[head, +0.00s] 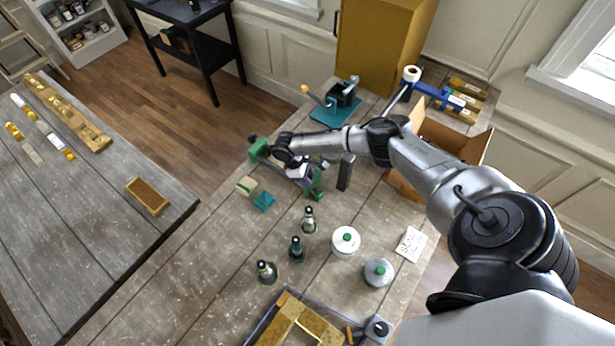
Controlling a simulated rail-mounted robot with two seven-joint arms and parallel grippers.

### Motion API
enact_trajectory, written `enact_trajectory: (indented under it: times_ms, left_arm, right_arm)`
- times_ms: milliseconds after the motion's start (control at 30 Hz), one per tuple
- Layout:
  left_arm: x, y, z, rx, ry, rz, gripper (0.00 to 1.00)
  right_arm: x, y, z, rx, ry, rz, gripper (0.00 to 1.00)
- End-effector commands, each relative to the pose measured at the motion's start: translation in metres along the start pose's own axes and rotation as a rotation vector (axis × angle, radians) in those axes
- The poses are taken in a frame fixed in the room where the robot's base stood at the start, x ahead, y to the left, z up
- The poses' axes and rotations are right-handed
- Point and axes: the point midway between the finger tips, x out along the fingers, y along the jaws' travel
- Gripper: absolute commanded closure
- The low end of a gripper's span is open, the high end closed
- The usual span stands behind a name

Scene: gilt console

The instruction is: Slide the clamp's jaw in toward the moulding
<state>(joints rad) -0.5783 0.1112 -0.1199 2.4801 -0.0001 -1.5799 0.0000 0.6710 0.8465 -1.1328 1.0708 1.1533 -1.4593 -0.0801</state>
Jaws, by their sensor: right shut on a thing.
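A clamp with green ends (317,187) lies on the grey plank bench, its other green end (258,149) at the upper left. My right gripper (297,168) is down at this clamp, between the two green ends, and is shut on it. The wrist and fingers hide most of the middle, so I cannot tell exactly which part is held or whether moulding lies inside the clamp. Gilt moulding (295,318) shows at the bottom edge, within a grey-blue frame, apart from the gripper. My left gripper is not in view.
A dark upright post (346,172) stands just right of the gripper. A teal-based device (337,108), a blue clamp (440,94) and a cardboard box (450,142) are behind.

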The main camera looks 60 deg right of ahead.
Motion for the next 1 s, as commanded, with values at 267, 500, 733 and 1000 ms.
enact_trajectory:
  times_ms: [267,500,733,1000]
  left_arm:
    - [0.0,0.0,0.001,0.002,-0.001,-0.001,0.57]
    - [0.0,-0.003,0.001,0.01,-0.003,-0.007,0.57]
    - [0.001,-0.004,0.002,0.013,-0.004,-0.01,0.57]
    - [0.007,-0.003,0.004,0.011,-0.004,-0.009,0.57]
  right_arm:
    - [-0.001,0.0,0.0,0.001,0.002,0.0,0.56]
    - [-0.001,0.0,0.0,0.0,0.002,0.001,0.43]
    - [-0.006,0.0,-0.001,0.0,0.003,0.0,0.43]
    - [-0.051,0.001,-0.001,0.0,0.005,0.001,0.43]
